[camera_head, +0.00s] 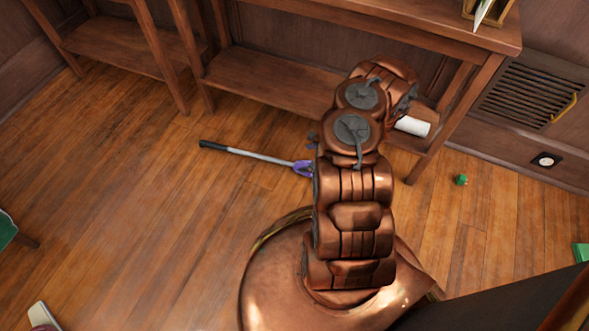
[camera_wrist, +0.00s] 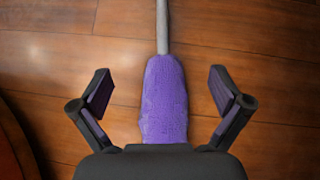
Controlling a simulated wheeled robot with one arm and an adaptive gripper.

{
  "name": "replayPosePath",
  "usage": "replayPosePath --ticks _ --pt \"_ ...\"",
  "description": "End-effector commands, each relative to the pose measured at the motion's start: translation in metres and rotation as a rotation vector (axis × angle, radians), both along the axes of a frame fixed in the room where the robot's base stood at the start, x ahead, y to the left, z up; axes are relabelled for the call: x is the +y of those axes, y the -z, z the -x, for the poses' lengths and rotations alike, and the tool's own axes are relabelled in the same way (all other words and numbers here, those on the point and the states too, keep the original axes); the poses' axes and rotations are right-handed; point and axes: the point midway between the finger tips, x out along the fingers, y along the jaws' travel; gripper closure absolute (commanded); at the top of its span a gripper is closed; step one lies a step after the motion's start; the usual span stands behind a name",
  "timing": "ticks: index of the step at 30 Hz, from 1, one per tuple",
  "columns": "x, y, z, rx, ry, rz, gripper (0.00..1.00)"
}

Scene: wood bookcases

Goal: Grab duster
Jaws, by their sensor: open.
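The duster lies on the wood floor, with a black handle, a grey rod (camera_head: 262,157) and a purple head (camera_head: 302,168). In the head view my arm hides the right end of the head. In the wrist view the purple fluffy head (camera_wrist: 164,100) lies between the two fingers of my gripper (camera_wrist: 162,92), with the grey rod (camera_wrist: 162,28) running up from it. My gripper is open, with a gap on both sides of the head. The near end of the head is hidden by the gripper body. In the head view my arm hides the gripper's fingers.
A wood bookcase (camera_head: 275,80) stands behind the duster, with a white cylinder (camera_head: 412,127) near its right end. A wall vent (camera_head: 525,92) is beyond. The floor left of the duster is clear.

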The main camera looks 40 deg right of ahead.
Motion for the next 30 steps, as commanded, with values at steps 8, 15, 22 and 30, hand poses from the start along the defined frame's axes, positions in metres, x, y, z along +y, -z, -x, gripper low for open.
replayPosePath --ticks 8,15,22,30 --pt "0.006 0.024 -0.007 0.009 0.011 -0.001 0.00" --pt "0.012 0.044 -0.017 0.007 0.008 0.001 0.00" --pt "0.021 0.065 -0.032 0.006 0.009 0.000 0.00" --pt "0.024 0.067 -0.036 0.006 0.012 0.000 0.00"
